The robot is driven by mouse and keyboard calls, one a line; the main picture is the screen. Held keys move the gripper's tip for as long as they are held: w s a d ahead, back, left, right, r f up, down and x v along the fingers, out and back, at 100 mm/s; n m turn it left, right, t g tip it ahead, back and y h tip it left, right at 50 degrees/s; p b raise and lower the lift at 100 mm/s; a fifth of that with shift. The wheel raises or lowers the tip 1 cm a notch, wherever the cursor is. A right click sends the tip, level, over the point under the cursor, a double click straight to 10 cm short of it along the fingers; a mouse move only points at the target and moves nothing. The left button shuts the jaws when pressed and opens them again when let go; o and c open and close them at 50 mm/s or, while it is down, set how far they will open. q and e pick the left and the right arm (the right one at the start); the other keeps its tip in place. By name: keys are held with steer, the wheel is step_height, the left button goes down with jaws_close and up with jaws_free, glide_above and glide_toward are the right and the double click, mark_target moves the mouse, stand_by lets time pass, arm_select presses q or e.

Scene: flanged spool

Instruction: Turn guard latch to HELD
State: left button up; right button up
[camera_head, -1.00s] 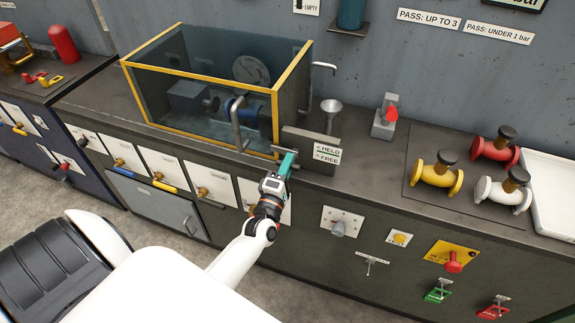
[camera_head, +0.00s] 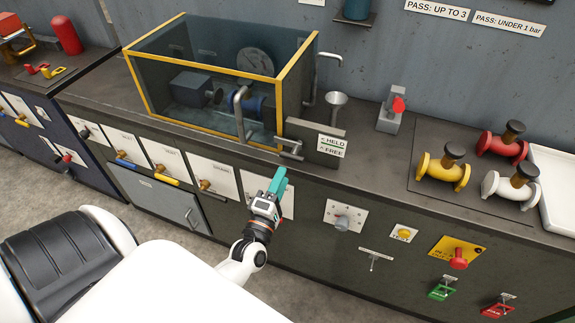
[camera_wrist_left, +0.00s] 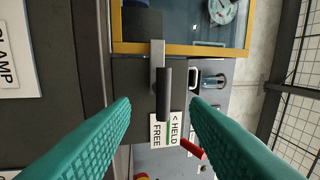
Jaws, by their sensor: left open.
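The guard latch (camera_head: 289,149) is a small grey metal bar on a dark block (camera_head: 312,140) at the front right corner of the yellow-framed guard (camera_head: 215,85). A white label (camera_head: 331,146) on the block reads HELD above FREE. My left gripper (camera_head: 278,181) is open and empty, below and in front of the latch, apart from it. In the left wrist view the latch bar (camera_wrist_left: 163,95) lies between the two teal fingers, farther off, beside the label (camera_wrist_left: 166,130). I cannot tell which word the latch points to. My right gripper is not in view.
The guard covers a pump-like machine and a gauge, and has a grey handle (camera_head: 238,112). A funnel (camera_head: 335,103) stands behind the block. Flanged spools stand at the right.

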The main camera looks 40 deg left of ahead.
arm_select(q)
steer(key=shift+b+v, duration=0.4)
steer(key=shift+v, duration=1.8)
